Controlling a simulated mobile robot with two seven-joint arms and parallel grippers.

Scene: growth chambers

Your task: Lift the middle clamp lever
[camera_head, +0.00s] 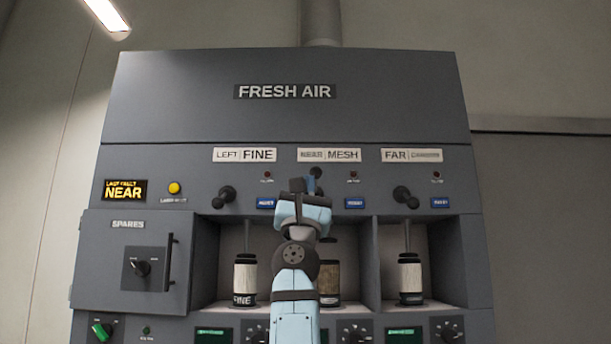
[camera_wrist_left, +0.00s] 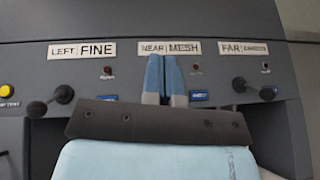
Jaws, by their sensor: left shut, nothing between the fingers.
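The middle clamp lever is mostly hidden behind my left gripper (camera_head: 311,184). A dark round knob (camera_head: 316,172) shows just above the fingertips, under the MESH label (camera_head: 329,155). My left gripper's blue fingers (camera_wrist_left: 166,78) are together and empty in the left wrist view, pointing up at the panel below the same label. I cannot tell whether they touch the lever. The left clamp lever (camera_head: 224,196) and the right clamp lever (camera_head: 406,197) stick out of the panel with black knobs. My right gripper is not in view.
Below the levers, an open bay holds a FINE canister (camera_head: 244,280), a brown mesh canister (camera_head: 329,280) partly behind my arm, and a right canister (camera_head: 410,278). A SPARES door (camera_head: 125,262) with a vertical handle stands at left. Blue reset buttons (camera_head: 355,203) sit beside the levers.

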